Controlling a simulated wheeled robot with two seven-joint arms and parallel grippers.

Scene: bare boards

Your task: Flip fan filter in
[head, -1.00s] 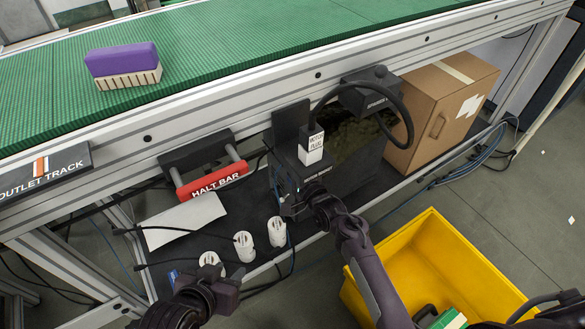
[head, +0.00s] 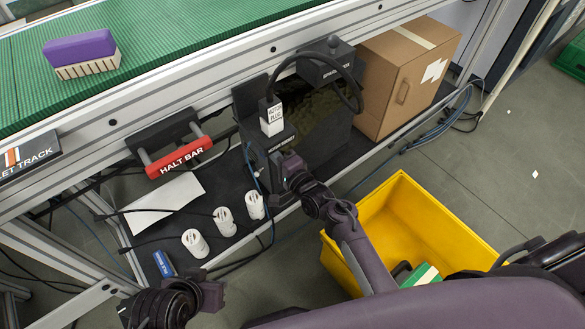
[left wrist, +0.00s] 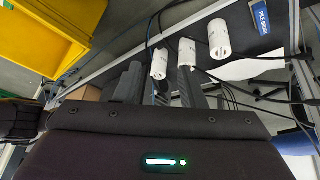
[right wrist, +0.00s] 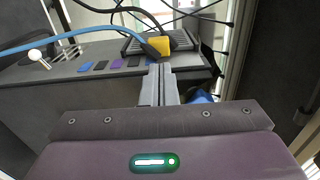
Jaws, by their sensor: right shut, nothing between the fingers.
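No part is labelled as a fan filter. A dark unit with a mottled, dusty-looking panel (head: 318,118) stands under the conveyor and may hold it. A white labelled plug (head: 271,118) sits at its left. My right gripper (head: 278,168) is at the front of this unit, below the plug. In the right wrist view my right gripper (right wrist: 160,82) is shut and empty, close to a grey housing (right wrist: 90,85) with several coloured tabs; contact is unclear. My left gripper (head: 208,294) is low at the left, with fingers apart and empty in the left wrist view (left wrist: 158,85).
A yellow bin (head: 465,225) stands at front right and a cardboard box (head: 400,85) on the shelf. Several white cylinders (head: 224,221), a paper sheet and cables lie left. The red halt bar (head: 180,157) and conveyor frame are above. A blue cable (right wrist: 60,38) crosses near my right gripper.

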